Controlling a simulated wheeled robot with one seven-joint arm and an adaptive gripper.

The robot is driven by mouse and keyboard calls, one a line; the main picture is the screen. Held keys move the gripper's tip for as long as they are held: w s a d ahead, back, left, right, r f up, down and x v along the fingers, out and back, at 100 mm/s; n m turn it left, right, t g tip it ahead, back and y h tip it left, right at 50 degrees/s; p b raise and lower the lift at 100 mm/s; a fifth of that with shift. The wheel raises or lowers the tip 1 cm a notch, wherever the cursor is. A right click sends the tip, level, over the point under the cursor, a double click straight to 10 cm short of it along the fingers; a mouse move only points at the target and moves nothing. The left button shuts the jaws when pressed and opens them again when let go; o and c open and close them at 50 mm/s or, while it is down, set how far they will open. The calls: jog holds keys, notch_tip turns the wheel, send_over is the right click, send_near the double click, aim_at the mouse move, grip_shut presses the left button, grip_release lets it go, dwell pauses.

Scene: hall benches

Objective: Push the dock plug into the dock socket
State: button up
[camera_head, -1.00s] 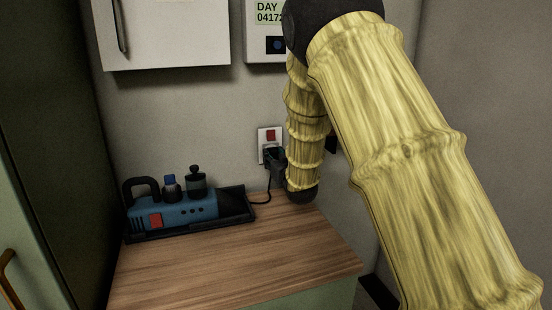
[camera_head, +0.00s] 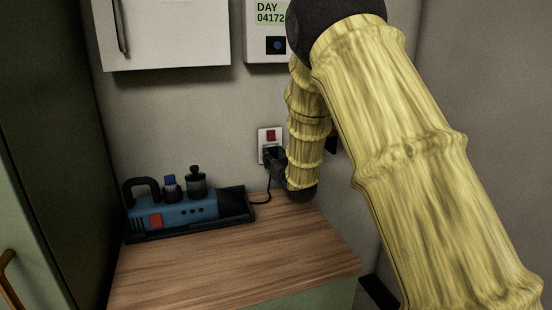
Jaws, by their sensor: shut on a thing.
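The dock socket (camera_head: 264,137) is a pale wall plate with a red switch, just above the back of the wooden counter. The dark dock plug (camera_head: 269,156) is in front of the plate's lower part, with a black cord hanging from it. My gripper (camera_head: 277,161) is shut on the plug, coming from the right. My yellow-sleeved arm hides part of the gripper. I cannot tell whether the plug's pins are in the socket. The blue dock (camera_head: 185,213) with a red switch stands on a black tray at the left, and the cord runs to it.
The wooden counter (camera_head: 235,262) is clear in front of the dock. A white wall cabinet (camera_head: 170,35) and a panel (camera_head: 266,30) marked "DAY 04172" hang above. A dark tall side panel (camera_head: 50,130) bounds the left, and a wall stands at the right.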

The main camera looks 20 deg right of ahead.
jog(key=shift+w, duration=0.2)
jog(key=o, duration=1)
jog(key=s, duration=1.2)
jog(key=shift+d, duration=0.2)
